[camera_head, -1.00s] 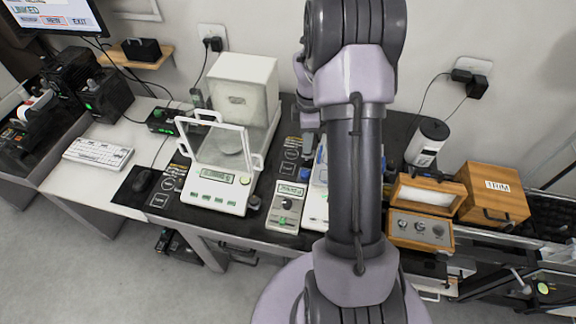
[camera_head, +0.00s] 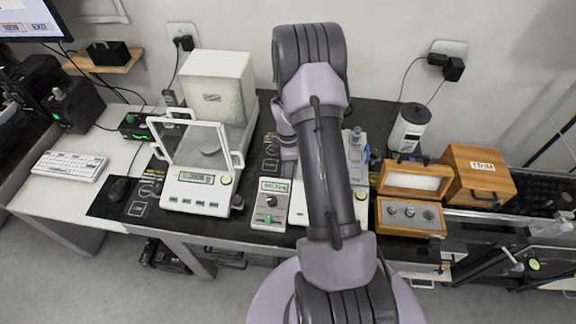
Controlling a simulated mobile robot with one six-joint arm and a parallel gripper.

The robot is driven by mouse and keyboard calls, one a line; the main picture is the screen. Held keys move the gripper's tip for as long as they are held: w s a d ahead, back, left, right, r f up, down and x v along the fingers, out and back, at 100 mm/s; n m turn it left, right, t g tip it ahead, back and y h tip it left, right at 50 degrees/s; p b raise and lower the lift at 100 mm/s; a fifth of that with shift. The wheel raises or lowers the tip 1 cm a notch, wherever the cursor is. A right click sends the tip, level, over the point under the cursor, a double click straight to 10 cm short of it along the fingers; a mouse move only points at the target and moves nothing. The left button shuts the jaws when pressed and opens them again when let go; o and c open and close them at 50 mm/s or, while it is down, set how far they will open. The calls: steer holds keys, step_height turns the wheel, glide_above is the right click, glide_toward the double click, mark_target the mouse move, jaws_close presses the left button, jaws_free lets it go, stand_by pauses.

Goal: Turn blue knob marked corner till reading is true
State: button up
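A white instrument (camera_head: 298,207) stands mostly hidden behind my arm; parts of it show on both sides. A pale blue-grey panel (camera_head: 355,160) shows to the right of my arm, with a small blue part at its right edge, too small to identify as the marked knob. A handheld-sized meter (camera_head: 269,205) with a lit display (camera_head: 273,186), a dark knob and a green button stands left of the arm; its digits are not legible. My wrist (camera_head: 287,135) shows beside the arm, above the black bench. My gripper is hidden behind my arm.
A white balance (camera_head: 200,190) with a clear open shield and a display stands left. A wooden weight box (camera_head: 410,217) and a TRIM box (camera_head: 480,175) stand right. A keyboard (camera_head: 70,165) and mouse (camera_head: 119,189) lie far left.

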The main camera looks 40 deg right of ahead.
steer(key=shift+c, duration=0.5)
jaws_close()
steer(key=shift+m, duration=0.7)
steer(key=shift+o, duration=0.5)
jaws_free()
step_height(320, 180, up, 18)
steer(key=p, duration=0.3)
steer(key=shift+f+p, duration=0.25)
steer(key=shift+p, duration=0.15)
